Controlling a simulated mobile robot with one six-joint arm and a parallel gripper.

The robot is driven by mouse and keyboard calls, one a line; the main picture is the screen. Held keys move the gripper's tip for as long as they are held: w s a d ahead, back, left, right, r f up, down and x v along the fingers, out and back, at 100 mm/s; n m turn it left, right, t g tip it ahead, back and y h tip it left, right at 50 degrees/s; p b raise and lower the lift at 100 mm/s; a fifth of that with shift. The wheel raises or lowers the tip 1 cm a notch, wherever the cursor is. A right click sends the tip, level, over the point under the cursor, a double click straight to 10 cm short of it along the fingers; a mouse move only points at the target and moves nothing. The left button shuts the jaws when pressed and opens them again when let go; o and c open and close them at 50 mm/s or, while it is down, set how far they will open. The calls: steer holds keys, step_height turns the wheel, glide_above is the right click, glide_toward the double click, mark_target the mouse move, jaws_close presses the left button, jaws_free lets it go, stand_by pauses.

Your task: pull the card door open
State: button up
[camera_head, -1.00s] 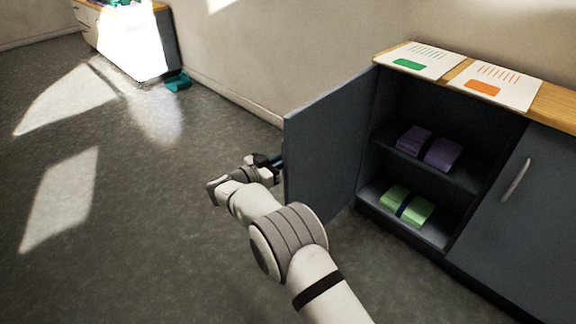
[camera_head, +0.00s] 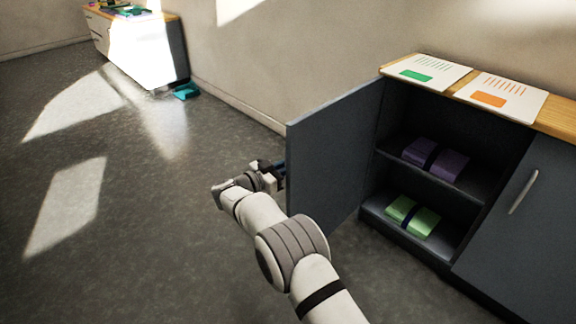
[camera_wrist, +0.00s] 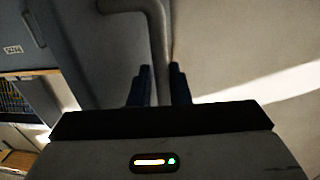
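The card door (camera_head: 335,155) is a dark grey cabinet door, swung wide open on the left of its cabinet in the head view. My gripper (camera_head: 272,168) is at the outer face of the door, partly hidden behind its free edge. In the wrist view the door's bar handle (camera_wrist: 160,60) runs down between the two dark fingers of my gripper (camera_wrist: 160,90). The fingers are close against the bar on both sides. The contact itself is partly hidden by the gripper body.
The open cabinet holds purple bundles (camera_head: 436,159) on its upper shelf and green bundles (camera_head: 412,216) below. Two printed cards (camera_head: 427,71) lie on the wooden top. A shut door with a handle (camera_head: 524,191) is at right. The floor at left is clear.

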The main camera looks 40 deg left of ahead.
steer(key=s+a+p, duration=0.1)
steer(key=s+p, duration=0.1)
steer(key=s, duration=0.5)
steer(key=shift+s+a, duration=0.25)
steer(key=shift+s, duration=0.05)
